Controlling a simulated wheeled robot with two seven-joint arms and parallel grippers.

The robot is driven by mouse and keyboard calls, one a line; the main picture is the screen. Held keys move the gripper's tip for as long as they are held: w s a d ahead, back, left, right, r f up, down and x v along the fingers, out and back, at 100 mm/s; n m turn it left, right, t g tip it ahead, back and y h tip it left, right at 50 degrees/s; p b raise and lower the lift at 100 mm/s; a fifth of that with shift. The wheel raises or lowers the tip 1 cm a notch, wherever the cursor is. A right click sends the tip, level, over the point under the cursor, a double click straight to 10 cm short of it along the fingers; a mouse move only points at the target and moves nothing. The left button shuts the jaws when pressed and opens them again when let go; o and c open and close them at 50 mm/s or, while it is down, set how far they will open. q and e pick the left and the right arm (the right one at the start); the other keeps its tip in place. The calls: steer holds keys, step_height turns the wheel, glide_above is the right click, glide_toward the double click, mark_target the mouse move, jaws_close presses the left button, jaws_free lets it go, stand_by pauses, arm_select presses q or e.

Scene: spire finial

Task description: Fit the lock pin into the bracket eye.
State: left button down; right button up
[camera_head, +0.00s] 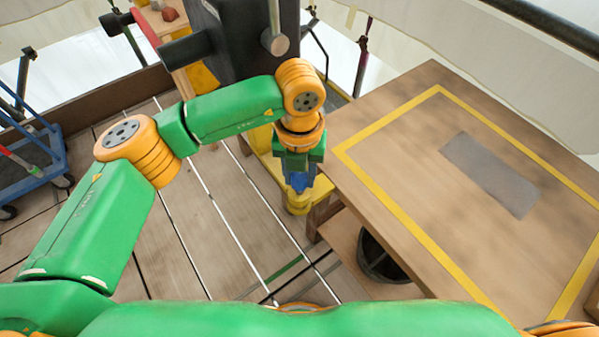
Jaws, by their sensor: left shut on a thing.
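My left gripper (298,182) points down beside the left edge of the wooden table, in front of a dark grey post. It is shut on a small blue thing, mostly covered by the jaws; it may be the lock pin, but I cannot tell for sure. A yellow rounded piece (298,203) shows just below the jaws; I cannot tell whether they touch. The dark grey post (240,40) carries a short round stub (275,43) behind my arm. I cannot make out the bracket eye. My right gripper is not in view.
The wooden table (400,130) with a yellow taped border and a grey plate (490,175) fills the right; its top is otherwise clear. A dark bucket (380,262) stands below its edge. A blue cart (35,150) is at the far left. Open plank floor lies between.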

mark_target(299, 184)
arm_select(q)
steer(key=shift+f+b, duration=1.4)
steer(key=shift+f, duration=0.15)
steer(key=shift+c, duration=2)
jaws_free()
steer(key=shift+r, duration=0.1)
step_height(299, 184, up, 7)
steer(key=shift+r+b, duration=0.1)
steer(key=shift+b, duration=0.25)
